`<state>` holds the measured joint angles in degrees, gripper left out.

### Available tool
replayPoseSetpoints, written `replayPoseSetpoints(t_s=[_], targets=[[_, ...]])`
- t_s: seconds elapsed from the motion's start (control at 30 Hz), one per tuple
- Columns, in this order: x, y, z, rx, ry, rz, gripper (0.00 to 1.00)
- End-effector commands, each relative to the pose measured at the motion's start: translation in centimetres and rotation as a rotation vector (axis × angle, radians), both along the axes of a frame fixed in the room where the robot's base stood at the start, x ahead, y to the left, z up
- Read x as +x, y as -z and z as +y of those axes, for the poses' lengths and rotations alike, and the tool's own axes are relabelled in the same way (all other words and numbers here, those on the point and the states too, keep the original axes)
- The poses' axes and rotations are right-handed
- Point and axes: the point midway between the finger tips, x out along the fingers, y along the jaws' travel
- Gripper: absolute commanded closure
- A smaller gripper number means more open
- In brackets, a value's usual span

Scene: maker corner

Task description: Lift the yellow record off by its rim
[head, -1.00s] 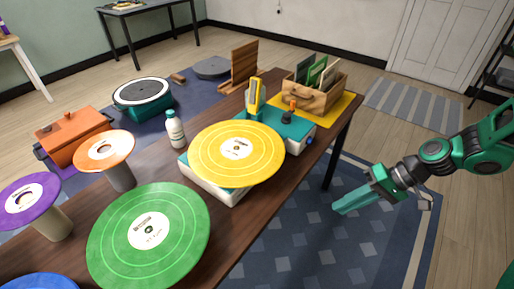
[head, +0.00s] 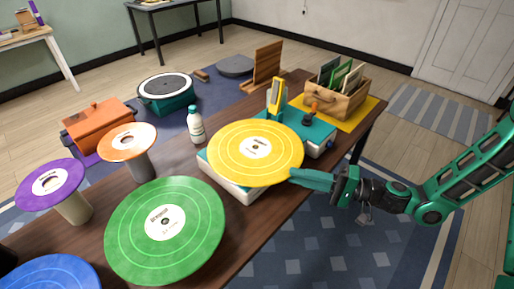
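The yellow record (head: 240,168) with a white centre label lies flat on the teal and white record player (head: 226,183) at the table's right edge. Its rim overhangs the player's front and right sides. My gripper (head: 295,178) is level with the record's right rim, its teal fingers pointing left at it. The fingertips meet the rim in the picture; I cannot tell whether they touch or grip it. The fingers overlap in this view, so the gap between them is hidden.
A wooden crate (head: 350,104) is behind right.

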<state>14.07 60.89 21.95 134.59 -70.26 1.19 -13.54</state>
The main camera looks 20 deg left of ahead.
Motion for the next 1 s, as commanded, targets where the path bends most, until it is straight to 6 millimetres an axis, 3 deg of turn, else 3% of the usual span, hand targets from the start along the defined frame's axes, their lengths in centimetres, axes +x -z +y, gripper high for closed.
replayPoseSetpoints(t_s=[0.1,0.43,0.7,1.0], targets=[[-0.3,0.0,2.0,0.0,-0.005,-0.001,0.85],[-0.5,-0.1,4.5,-0.002,-0.004,-0.001,0.85],[-1.0,-0.3,8.0,-0.002,-0.004,-0.002,0.85],[-1.0,-0.3,8.9,-0.002,-0.002,-0.001,0.85]])
